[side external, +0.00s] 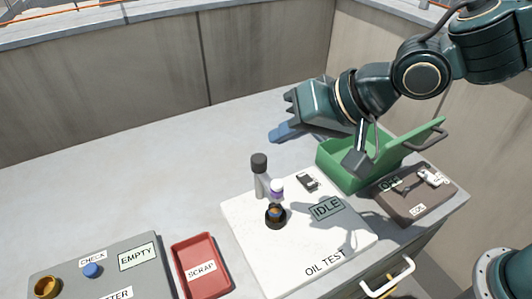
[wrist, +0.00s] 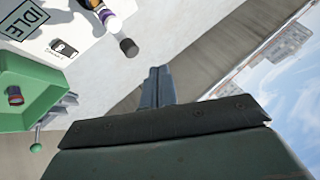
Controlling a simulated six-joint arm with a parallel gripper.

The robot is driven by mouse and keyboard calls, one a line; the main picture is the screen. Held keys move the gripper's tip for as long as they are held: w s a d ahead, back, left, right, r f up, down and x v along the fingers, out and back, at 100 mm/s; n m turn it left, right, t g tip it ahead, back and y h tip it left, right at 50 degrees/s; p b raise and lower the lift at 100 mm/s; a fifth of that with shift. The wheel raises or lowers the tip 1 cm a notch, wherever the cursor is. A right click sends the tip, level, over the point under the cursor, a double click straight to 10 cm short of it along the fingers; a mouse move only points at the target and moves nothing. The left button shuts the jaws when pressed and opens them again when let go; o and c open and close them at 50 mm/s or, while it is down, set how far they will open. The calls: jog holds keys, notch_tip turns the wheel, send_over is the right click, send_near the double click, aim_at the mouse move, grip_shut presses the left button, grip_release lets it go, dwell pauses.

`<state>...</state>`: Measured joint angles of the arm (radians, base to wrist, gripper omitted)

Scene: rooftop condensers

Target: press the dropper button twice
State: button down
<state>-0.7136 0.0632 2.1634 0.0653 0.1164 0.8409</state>
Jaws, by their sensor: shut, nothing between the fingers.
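The dropper stand on the white OIL TEST board (side external: 250,236) has a grey post with a black cap (side external: 259,165), a purple-and-white dropper top (side external: 277,190) and a black ring base (side external: 275,220). A small black-and-white labelled switch (side external: 307,181), seemingly the dropper button, lies flat behind the IDLE display (side external: 326,208); its label is unreadable. The switch also shows in the wrist view (wrist: 62,48), with the capped post (wrist: 128,47). My gripper (side external: 276,136) is shut and empty, above and behind the board, apart from the switch. Its fingers show in the wrist view (wrist: 158,75).
A red SCRAP tray (side external: 200,265) and a grey panel reading EMPTY (side external: 110,280) lie left. The back-left counter (side external: 130,190) is clear.

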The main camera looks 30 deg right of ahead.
send_near(272, 182)
jog(key=shift+w+a+f, duration=0.45)
jog(key=shift+w+a, duration=0.05)
jog(key=shift+w, duration=0.2)
jog(key=shift+w+a+f, duration=0.45)
jog(key=shift+w+a, duration=0.05)
jog(key=shift+w, duration=0.2)
jog(key=shift+w+a+f, duration=0.45)
jog(key=shift+w+f, duration=0.05)
jog(key=shift+w, duration=0.2)
jog(key=shift+f, duration=1.05)
dwell(1.8)
jog(key=shift+r, duration=1.1)
jog(key=shift+r, duration=0.1)
jog(key=shift+r, duration=2.4)
